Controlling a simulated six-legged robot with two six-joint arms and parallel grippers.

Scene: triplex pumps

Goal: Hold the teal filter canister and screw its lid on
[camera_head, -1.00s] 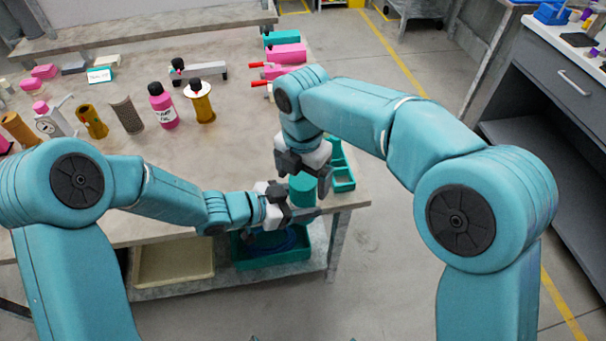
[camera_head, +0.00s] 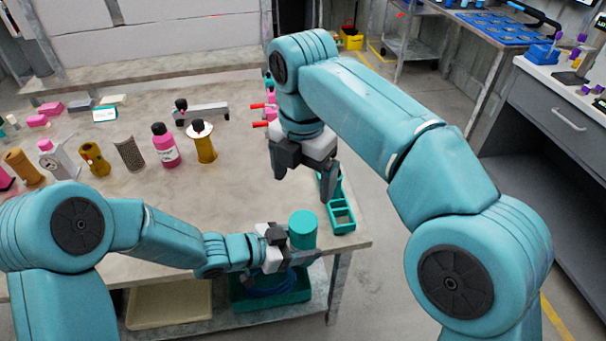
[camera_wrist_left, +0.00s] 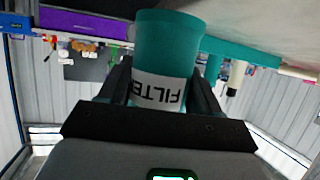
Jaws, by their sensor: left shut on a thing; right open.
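The teal filter canister (camera_head: 303,238) is at the table's front right corner, in my left gripper (camera_head: 291,258). In the left wrist view the canister (camera_wrist_left: 167,45) stands between my two dark fingers, its white FILTER label upside down. My left gripper is shut on its sides. The canister's top looks flat and teal in the head view; I cannot tell whether the lid is on it. My right gripper (camera_head: 304,185) is above the canister and apart from it, fingers spread and pointing down, with nothing seen between them.
A teal rack (camera_head: 342,219) lies on the table (camera_head: 240,205) just right of the canister. A pink bottle (camera_head: 166,148), a yellow spool (camera_head: 204,145) and other parts stand farther back left. Below are a teal bin (camera_head: 270,297) and a beige tray (camera_head: 170,303).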

